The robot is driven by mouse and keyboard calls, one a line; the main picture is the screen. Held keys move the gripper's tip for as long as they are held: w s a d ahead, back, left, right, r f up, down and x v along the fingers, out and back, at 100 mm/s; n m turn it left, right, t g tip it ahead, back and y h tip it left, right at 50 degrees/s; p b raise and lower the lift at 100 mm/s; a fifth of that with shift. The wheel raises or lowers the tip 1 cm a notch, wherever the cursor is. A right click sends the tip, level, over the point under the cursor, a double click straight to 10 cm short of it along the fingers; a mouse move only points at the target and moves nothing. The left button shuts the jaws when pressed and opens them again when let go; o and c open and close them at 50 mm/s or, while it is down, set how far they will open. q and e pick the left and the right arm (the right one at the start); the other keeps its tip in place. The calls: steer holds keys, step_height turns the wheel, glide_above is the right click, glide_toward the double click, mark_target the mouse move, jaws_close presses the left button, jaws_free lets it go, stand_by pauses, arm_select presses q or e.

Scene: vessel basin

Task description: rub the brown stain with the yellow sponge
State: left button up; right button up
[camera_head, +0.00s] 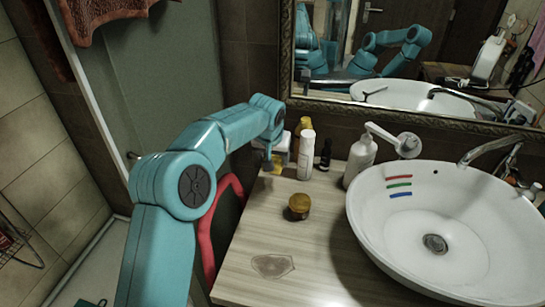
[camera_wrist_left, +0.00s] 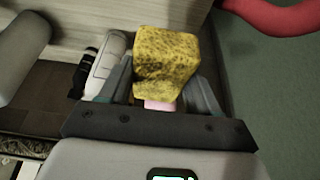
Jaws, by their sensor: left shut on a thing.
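The brown stain (camera_head: 272,266) is a flat patch on the front left of the wooden counter. My left gripper (camera_head: 270,163) is at the back left of the counter, well behind the stain and apart from it. In the left wrist view my left gripper (camera_wrist_left: 158,92) is shut on the yellow sponge (camera_wrist_left: 167,58), a speckled block between its two fingers. In the head view only a small yellow bit of the sponge (camera_head: 277,170) shows beside the fingers. My right gripper is not in view.
A brown-lidded jar (camera_head: 299,206) stands on the counter between gripper and stain. A white bottle (camera_head: 306,155) and other bottles stand at the back. A white basin (camera_head: 480,230) fills the right. A red curved tube (camera_head: 211,235) is at the counter's left edge.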

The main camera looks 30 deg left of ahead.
mark_target(278, 158)
arm_select(q)
steer(key=r, duration=0.1)
steer(key=d+r, duration=0.1)
steer(key=r, duration=0.1)
steer(key=shift+s+d, duration=0.1)
steer(key=shift+d, duration=0.1)
steer(key=s+d+f+m, duration=0.1)
steer(key=s+d+f, duration=0.1)
steer(key=s+d, duration=0.3)
steer(key=s+d+f+m+h, duration=0.1)
steer(key=s+d+f, duration=0.2)
steer(key=s, duration=0.7)
steer(key=shift+d+m, duration=0.4)
steer(key=shift+d, duration=0.85)
